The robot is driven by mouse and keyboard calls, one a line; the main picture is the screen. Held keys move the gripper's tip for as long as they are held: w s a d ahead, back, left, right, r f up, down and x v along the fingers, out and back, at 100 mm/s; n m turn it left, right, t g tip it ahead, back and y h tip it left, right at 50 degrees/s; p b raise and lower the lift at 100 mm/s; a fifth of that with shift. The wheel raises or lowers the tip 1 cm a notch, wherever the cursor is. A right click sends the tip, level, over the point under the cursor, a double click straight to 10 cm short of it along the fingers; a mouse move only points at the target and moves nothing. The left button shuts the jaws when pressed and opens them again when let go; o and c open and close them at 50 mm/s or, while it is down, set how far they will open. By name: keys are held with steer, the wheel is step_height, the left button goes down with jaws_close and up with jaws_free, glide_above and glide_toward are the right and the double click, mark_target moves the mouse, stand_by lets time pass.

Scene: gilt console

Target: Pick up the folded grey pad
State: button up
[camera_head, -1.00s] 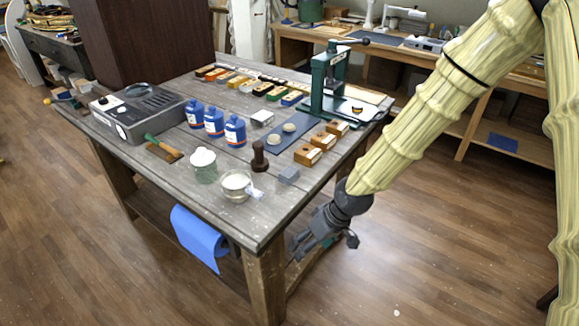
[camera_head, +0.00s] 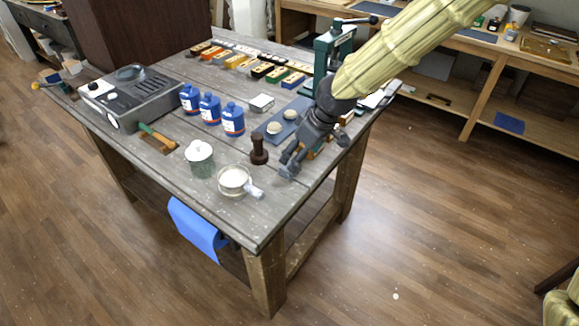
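The folded grey pad was a small grey block near the table's front right edge. A small grey shape (camera_head: 290,171) shows at that spot now, mostly covered by my gripper. I cannot clearly separate the pad from the dark fingertips. My gripper (camera_head: 289,163) points down at the tabletop there, right of the dark wooden stamp. Whether its fingers are apart or closed on the pad is too small to tell.
Blue bottles (camera_head: 210,107) stand behind. A green press (camera_head: 333,50) rises behind my gripper. Wooden blocks are partly hidden by my gripper.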

steer(key=shift+w+f, duration=0.2)
steer(key=shift+f, duration=0.15)
steer(key=shift+s+a+f, duration=0.1)
steer(key=shift+s+a, duration=0.1)
steer(key=shift+a+f+p, duration=0.25)
steer(key=shift+p, duration=0.05)
steer(key=shift+p+x, duration=0.5)
steer(key=shift+x, duration=1.65)
steer(key=shift+s+a, duration=0.1)
steer(key=shift+a, duration=0.05)
steer(key=c, duration=0.9)
